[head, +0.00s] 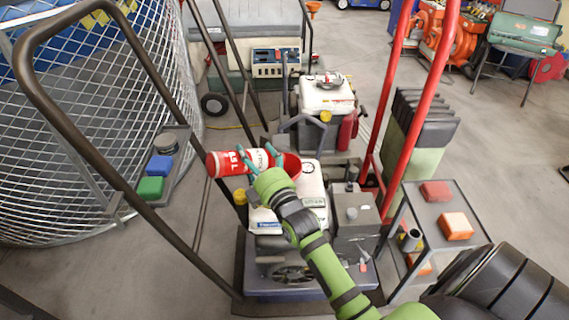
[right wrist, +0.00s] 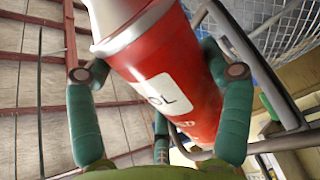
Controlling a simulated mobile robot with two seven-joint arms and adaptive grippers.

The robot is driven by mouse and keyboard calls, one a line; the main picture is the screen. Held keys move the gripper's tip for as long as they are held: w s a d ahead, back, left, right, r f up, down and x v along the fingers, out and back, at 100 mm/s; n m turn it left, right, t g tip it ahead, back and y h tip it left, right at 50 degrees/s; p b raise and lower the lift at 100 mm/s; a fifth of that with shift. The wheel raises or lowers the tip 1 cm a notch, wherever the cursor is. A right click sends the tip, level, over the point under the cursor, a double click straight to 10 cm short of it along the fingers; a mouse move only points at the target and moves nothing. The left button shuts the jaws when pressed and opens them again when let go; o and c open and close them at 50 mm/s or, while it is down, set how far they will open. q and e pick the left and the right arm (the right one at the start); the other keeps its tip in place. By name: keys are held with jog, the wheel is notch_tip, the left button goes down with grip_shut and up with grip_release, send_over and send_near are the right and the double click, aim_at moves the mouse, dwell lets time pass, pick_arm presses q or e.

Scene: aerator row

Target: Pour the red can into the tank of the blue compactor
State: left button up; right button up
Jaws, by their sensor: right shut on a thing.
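The red can (head: 228,163), with white lettering and a white band, is held nearly horizontal by my right gripper (head: 259,156). In the right wrist view the can (right wrist: 175,75) lies between the green fingers, with a white part at its upper-left end. A red, cup-like or funnel-like piece (head: 291,165) shows just right of the fingers, above the white tank (head: 312,187); I cannot tell whether they touch. The blue compactor (head: 300,287) is below, with a yellow cap (head: 240,197) left of the tank. Any liquid is not visible. My left gripper is out of view.
Red handle bars (head: 395,80) stand at right, beside a small rack (head: 440,230) with red and orange blocks. Another machine (head: 326,95) stands behind.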

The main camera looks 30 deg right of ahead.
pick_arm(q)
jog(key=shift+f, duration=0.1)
pick_arm(e)
jog(key=shift+r, duration=0.15)
jog(key=shift+d+r+m+p, duration=0.15)
jog(key=shift+m+p, duration=0.15)
jog(key=shift+p, duration=0.1)
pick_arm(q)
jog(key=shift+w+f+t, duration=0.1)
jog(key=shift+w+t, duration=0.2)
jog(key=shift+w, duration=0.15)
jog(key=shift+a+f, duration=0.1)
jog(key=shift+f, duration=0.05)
pick_arm(e)
jog(key=shift+d+r, duration=0.1)
jog(key=shift+r, duration=0.05)
pick_arm(q)
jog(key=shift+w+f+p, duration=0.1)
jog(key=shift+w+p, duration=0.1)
jog(key=shift+p, duration=0.25)
pick_arm(e)
jog(key=shift+d+r+m, duration=0.1)
jog(key=shift+m, duration=0.3)
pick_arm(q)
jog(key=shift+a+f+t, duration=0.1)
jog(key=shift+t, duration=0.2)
pick_arm(e)
jog(key=shift+d+r, duration=0.1)
jog(key=shift+d, duration=0.05)
